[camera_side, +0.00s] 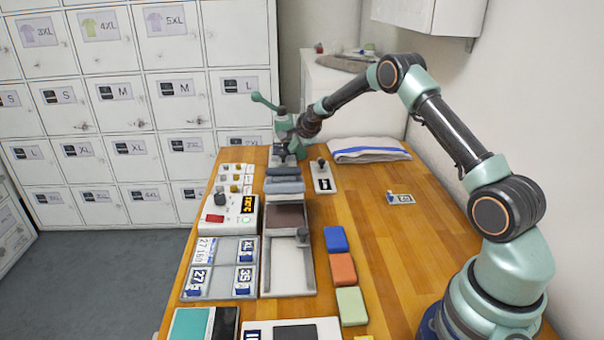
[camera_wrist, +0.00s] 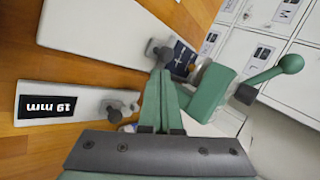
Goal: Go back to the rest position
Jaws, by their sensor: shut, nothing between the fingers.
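My arm reaches from the right over to the far end of the wooden table (camera_side: 390,240). My gripper (camera_side: 288,153) is small in the side view, low at the far end, beside a green lever device (camera_side: 264,101). In the wrist view my gripper's green fingers (camera_wrist: 164,88) are together, with nothing visible between them. The green device with its ball-ended lever (camera_wrist: 289,65) is just to their right there. A plate with a grey knob (camera_wrist: 158,50) is close beyond the fingertips; I cannot tell whether they touch.
A plate marked 19 mm (camera_wrist: 50,106) lies near the gripper. Folded cloth (camera_side: 368,150) lies at the back. The table's right middle is mostly clear. White lockers (camera_side: 120,110) stand behind.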

